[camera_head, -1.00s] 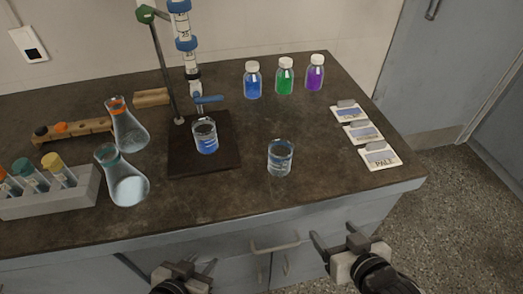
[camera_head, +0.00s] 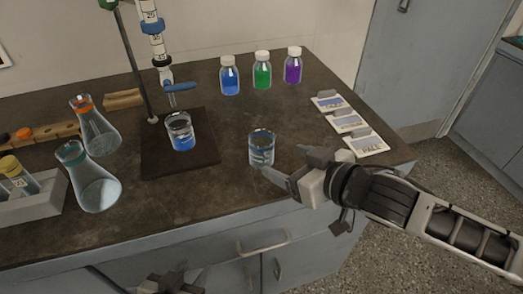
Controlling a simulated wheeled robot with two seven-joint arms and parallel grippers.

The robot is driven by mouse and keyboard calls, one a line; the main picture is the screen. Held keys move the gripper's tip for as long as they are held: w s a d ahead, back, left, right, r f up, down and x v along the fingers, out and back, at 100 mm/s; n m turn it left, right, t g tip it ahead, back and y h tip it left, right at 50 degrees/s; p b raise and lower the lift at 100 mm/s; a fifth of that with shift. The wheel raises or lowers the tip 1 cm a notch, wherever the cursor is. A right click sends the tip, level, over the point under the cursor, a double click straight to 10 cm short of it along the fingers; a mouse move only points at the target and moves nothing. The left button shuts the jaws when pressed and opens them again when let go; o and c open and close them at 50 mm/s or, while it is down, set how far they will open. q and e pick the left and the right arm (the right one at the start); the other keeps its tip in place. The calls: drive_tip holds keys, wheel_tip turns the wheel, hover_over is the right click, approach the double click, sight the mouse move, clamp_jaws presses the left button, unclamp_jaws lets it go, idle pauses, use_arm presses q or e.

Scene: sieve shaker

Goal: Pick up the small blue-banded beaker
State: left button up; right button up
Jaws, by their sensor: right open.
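A small clear beaker with a bluish band (camera_head: 261,149) stands upright on the dark bench, right of the stand's base. My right gripper (camera_head: 284,163) is open just to the right of and in front of this beaker. One fingertip is close to the beaker's lower right side; I cannot tell whether it touches. A second beaker (camera_head: 180,134), with blue liquid, stands on the stand's dark base plate (camera_head: 205,157) under the burette (camera_head: 155,35). My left gripper (camera_head: 170,284) is at the bottom edge, below the bench front and partly cut off.
Blue (camera_head: 229,76), green (camera_head: 262,71) and purple (camera_head: 293,66) bottles stand at the back. Labelled cards (camera_head: 347,121) lie at the right. Two flasks (camera_head: 95,185) and a tube rack (camera_head: 35,208) are at the left. Bench (camera_head: 215,195) is clear before the beakers.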

sight(269, 154)
drive_tip(key=x, duration=0.8)
drive_tip(key=shift+w+a, duration=0.25)
drive_tip(key=shift+a, duration=0.15)
drive_tip(key=c, duration=1.1)
